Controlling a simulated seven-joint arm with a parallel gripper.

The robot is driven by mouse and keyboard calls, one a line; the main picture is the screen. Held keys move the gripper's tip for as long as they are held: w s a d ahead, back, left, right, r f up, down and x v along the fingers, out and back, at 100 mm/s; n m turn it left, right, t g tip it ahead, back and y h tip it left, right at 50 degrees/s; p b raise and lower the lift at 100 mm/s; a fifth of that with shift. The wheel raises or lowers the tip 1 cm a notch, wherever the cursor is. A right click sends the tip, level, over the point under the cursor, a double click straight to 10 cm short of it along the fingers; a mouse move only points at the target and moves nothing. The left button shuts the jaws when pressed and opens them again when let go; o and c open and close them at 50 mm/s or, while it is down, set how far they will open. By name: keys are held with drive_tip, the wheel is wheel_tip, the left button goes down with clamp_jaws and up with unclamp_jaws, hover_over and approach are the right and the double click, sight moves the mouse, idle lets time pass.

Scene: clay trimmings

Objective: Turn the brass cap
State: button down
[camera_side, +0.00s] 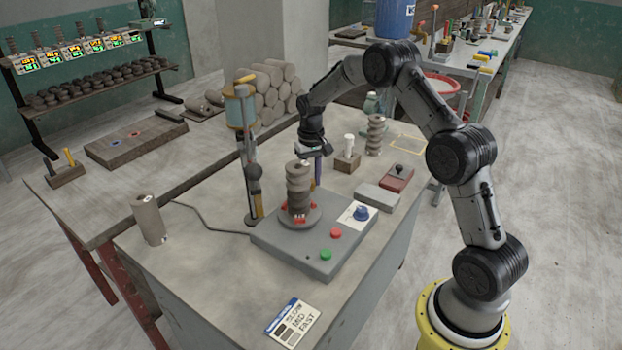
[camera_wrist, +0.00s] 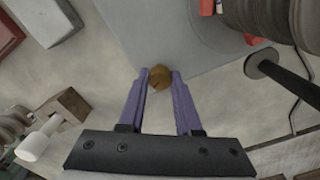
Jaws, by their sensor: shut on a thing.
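The brass cap (camera_wrist: 160,77) is a small round brown-gold piece in the wrist view, between the tips of my purple gripper fingers (camera_wrist: 161,76). The fingers are shut on it from both sides. In the wrist view it lies at the edge of the grey machine plate (camera_wrist: 145,30). In the side view, my gripper (camera_side: 317,178) points down just behind the turned clay column (camera_side: 299,185) on the grey machine (camera_side: 290,255). The cap is hidden there.
A blue knob (camera_side: 361,213), red button (camera_side: 335,233) and green button (camera_side: 326,254) sit on the machine. A wooden block with a white peg (camera_side: 347,158) stands close to my gripper. A tall post (camera_side: 247,150) stands left of the column.

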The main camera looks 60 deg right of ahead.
drive_tip(key=c, duration=0.6)
unclamp_jaws()
drive_tip(key=shift+r, duration=0.15)
wheel_tip(320, 180, up, 14)
